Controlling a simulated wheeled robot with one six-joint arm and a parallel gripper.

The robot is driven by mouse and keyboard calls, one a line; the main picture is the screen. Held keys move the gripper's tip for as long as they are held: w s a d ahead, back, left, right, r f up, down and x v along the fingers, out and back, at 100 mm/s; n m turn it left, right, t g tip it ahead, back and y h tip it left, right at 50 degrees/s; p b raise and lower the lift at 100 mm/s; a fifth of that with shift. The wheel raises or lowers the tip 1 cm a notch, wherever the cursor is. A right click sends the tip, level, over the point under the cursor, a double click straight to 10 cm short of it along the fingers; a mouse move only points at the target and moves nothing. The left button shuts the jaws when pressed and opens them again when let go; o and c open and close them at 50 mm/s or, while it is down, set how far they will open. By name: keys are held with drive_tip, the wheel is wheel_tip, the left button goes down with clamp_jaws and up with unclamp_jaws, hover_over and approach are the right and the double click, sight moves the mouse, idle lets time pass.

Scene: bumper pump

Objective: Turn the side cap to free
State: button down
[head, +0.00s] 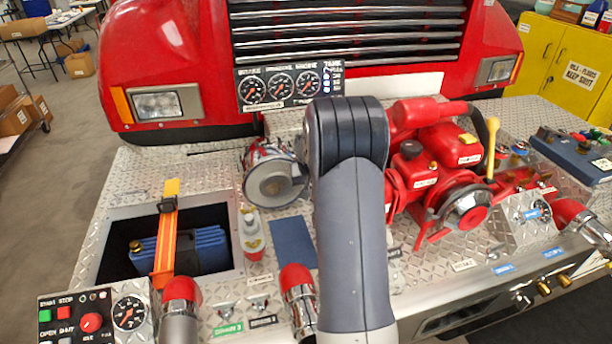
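My arm rises through the middle of the head view, and its fingers do not show. I cannot tell which part the task calls the side cap. A red-capped pipe end (182,289) stands at the front left, and a second red cap (296,279) stands just left of my arm. A third red cap (569,211) sits on a silver pipe at the right edge. A round silver-grey cap (275,186) faces me on the deck, left of my arm. What lies behind my arm is hidden.
A red pump engine (440,160) stands right of my arm, with a yellow-knobbed lever (492,140). A control panel (95,318) is at front left. The truck grille (350,35) closes the back.

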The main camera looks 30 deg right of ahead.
drive_tip(key=shift+w+d, duration=0.1)
idle(0.4)
drive_tip(key=c, duration=1.3)
unclamp_jaws()
drive_tip(key=b+v, duration=0.2)
drive_tip(key=v, duration=0.9)
drive_tip(key=shift+w, duration=0.15)
